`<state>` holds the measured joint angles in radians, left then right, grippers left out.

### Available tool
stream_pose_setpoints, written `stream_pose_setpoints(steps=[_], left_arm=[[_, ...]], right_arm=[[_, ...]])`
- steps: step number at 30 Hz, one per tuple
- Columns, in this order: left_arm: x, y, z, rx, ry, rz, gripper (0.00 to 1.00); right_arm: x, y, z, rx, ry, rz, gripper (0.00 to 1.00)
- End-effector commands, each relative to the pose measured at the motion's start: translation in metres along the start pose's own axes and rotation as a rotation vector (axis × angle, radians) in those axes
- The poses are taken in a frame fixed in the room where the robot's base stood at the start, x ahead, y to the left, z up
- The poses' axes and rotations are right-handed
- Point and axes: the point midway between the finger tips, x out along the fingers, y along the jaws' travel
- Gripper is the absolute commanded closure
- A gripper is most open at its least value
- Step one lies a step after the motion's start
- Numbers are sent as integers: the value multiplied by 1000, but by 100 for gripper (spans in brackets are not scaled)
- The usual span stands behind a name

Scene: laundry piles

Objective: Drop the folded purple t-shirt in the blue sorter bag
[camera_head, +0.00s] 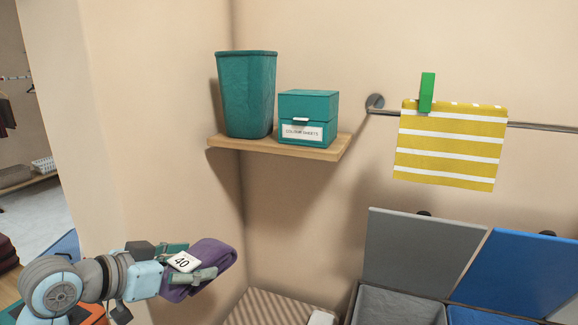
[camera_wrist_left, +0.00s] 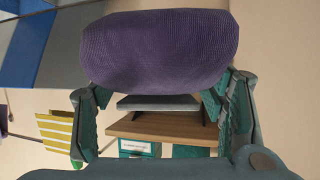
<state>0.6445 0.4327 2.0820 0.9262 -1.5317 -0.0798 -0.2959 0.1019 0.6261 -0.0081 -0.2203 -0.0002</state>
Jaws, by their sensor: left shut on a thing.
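The folded purple t-shirt (camera_head: 213,256) is held in my left gripper (camera_head: 195,268) at the lower left of the head view, in front of the wall. In the left wrist view the t-shirt (camera_wrist_left: 160,50) fills the top middle, between the fingers of my left gripper (camera_wrist_left: 160,100). A blue sorter bag (camera_head: 475,316) shows partly at the lower right of the head view, with its blue lid (camera_head: 525,275) raised behind it. The bag's front and inside are mostly cut off by the frame. My right gripper is not in view.
A grey bag (camera_head: 400,306) with a raised grey lid (camera_head: 415,250) stands left of the blue one. A wooden shelf (camera_head: 335,148) holds a teal bin (camera_head: 247,95) and a teal box (camera_head: 308,105). A striped yellow cloth (camera_head: 450,150) hangs from a rail by a green peg (camera_head: 427,92).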

Motion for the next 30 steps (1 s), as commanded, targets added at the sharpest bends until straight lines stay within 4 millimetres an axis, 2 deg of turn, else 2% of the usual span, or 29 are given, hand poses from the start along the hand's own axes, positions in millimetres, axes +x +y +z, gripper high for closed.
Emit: stream_pose_setpoints(steps=[1, 3, 6, 9, 13, 18, 30], left_arm=[[-24, 6, -12, 22, -6, 24, 67], [-51, 25, -16, 50, -9, 87, 67], [-84, 57, -12, 89, -15, 185, 67], [-104, 81, -1, 118, -13, 257, 67], [-117, 93, 17, 136, -12, 300, 68], [-124, 93, 32, 144, -6, 310, 68], [-124, 93, 36, 147, 3, 309, 68]], right_arm=[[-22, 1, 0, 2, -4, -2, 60], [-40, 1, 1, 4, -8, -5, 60], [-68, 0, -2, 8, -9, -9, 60], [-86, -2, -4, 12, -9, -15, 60], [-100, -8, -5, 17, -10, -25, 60], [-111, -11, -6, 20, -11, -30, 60], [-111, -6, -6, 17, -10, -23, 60]])
